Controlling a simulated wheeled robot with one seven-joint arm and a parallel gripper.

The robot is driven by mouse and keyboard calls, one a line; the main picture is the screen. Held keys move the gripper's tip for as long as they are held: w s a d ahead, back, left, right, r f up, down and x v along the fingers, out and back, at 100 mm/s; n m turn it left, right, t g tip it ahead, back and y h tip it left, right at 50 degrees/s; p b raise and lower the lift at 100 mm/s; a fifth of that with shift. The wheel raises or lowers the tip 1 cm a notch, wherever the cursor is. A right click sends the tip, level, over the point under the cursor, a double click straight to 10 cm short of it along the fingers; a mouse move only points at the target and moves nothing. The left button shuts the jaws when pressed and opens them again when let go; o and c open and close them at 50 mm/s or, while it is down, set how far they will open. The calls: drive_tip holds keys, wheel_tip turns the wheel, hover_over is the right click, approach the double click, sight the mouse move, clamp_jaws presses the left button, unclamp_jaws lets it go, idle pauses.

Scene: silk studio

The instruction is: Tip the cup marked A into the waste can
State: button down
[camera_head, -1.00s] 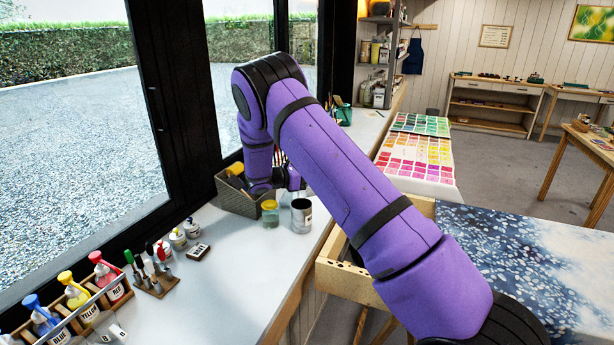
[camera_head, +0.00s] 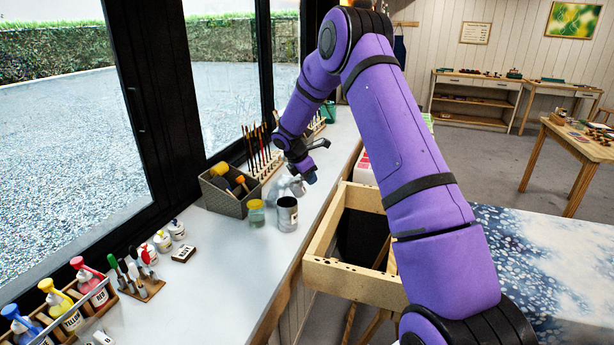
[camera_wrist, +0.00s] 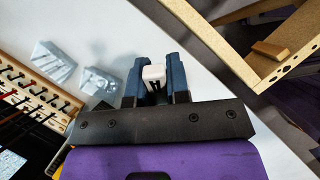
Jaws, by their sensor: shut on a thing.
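My gripper (camera_wrist: 152,80) is shut on a small white thing that shows between its blue fingers in the wrist view. It looks like the cup (camera_wrist: 153,72); a dark mark shows on it, but I cannot read the letter. In the head view my gripper (camera_head: 308,174) is above the white counter, behind and a little right of a grey metal can (camera_head: 288,216). This open can is upright and looks like the waste can, though its label is unreadable. The held thing cannot be made out in the head view.
A dark basket of tools (camera_head: 228,198) and a rack of brushes (camera_head: 262,165) stand by the window. Light translucent pieces (camera_wrist: 55,64) lie near the gripper. A wooden frame (camera_head: 325,238) borders the counter's right edge.

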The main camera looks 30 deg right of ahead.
drive_tip(key=y, duration=0.5)
drive_tip(key=shift+a+f, duration=0.15)
drive_tip(key=shift+f, duration=0.25)
idle(0.4)
drive_tip(key=shift+r, duration=2.5)
